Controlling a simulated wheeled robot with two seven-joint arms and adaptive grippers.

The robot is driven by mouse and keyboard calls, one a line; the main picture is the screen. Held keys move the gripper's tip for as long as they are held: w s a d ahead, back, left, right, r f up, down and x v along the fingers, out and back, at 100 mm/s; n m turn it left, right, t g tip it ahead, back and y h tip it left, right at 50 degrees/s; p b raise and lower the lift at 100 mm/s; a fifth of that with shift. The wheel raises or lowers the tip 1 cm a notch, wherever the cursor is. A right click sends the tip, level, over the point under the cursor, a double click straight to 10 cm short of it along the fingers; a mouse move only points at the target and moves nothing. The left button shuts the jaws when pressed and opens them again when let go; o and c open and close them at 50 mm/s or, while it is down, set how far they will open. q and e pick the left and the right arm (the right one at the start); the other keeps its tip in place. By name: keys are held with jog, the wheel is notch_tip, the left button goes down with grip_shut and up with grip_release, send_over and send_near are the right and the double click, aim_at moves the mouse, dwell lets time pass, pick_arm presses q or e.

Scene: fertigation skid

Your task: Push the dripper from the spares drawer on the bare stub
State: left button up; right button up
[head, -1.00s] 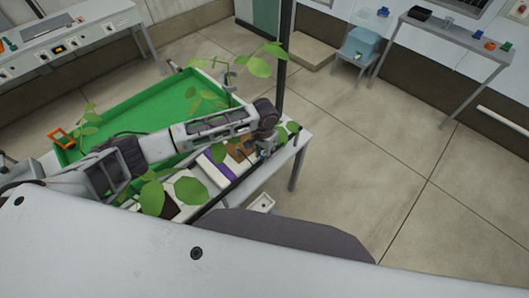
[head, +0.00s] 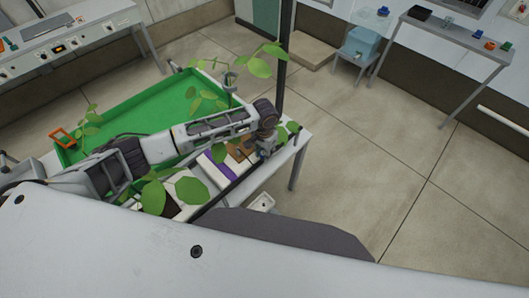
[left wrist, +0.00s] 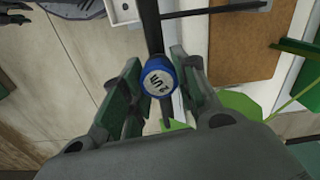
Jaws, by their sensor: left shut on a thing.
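A blue dripper (left wrist: 158,78) with a pale, marked round face sits between the fingers of my left gripper (left wrist: 160,90) in the left wrist view. The fingers are shut on it. In the head view my left gripper (head: 266,152) is over the front right part of the bench, and the dripper is too small to make out clearly. A dark pipe (left wrist: 152,28) runs behind the dripper in the left wrist view. I cannot make out the bare stub. A small white drawer or tray (head: 262,203) shows below the bench edge; it also shows in the left wrist view (left wrist: 122,11). My right gripper is out of view.
A green tray (head: 118,111) fills the back of the bench. Leafy plants (head: 190,191) stand along the front, close to my left arm. A dark upright post (head: 284,75) stands beyond the gripper. The floor to the right is clear.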

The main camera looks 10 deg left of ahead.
pick_arm(q)
jog(key=o, duration=0.6)
jog(key=shift+r, duration=0.3)
jog(key=shift+r, duration=1.9)
jog(key=o, duration=0.5)
jog(key=shift+o, duration=0.2)
jog(key=shift+r, duration=0.15)
notch_tip(320, 180, up, 9)
dwell(1.5)
